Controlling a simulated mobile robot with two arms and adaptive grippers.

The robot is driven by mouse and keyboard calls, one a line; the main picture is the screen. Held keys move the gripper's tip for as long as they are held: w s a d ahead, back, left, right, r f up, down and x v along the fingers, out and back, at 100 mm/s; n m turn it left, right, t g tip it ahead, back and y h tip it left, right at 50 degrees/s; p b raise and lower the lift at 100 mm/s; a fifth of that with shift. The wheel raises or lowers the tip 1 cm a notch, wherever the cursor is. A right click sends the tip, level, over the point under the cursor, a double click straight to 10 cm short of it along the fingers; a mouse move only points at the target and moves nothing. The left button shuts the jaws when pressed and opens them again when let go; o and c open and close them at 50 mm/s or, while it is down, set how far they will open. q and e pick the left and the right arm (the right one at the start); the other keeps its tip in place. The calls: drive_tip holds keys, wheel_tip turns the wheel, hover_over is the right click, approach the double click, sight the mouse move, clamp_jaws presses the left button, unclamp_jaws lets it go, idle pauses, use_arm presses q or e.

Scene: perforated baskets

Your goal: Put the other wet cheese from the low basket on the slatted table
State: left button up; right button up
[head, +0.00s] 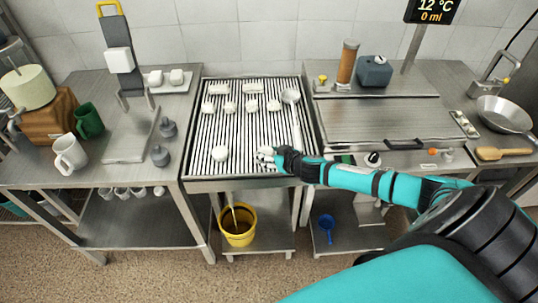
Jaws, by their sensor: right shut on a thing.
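The slatted table (204,131) stands in the middle of the head view. Several white cheeses lie on its far half, one of them here (252,105). Another white cheese (220,154) sits alone near the front left of the slats. My right gripper (268,156) is over the front right of the slats, shut on a white cheese (265,152), which the fingers partly hide. I cannot tell whether that cheese touches the slats. I cannot make out the low basket. My left gripper is out of view.
A ladle (293,112) lies along the right side of the slats. A yellow bucket (238,237) stands below the table. A green mug (89,120) and a white jug (69,153) stand on the left bench. The slats between the front cheeses and the far rows are clear.

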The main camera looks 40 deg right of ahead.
drive_tip(key=shift+f, duration=0.75)
drive_tip(key=shift+f, duration=0.25)
drive_tip(key=o, duration=1.2)
drive_tip(key=shift+r, duration=0.1)
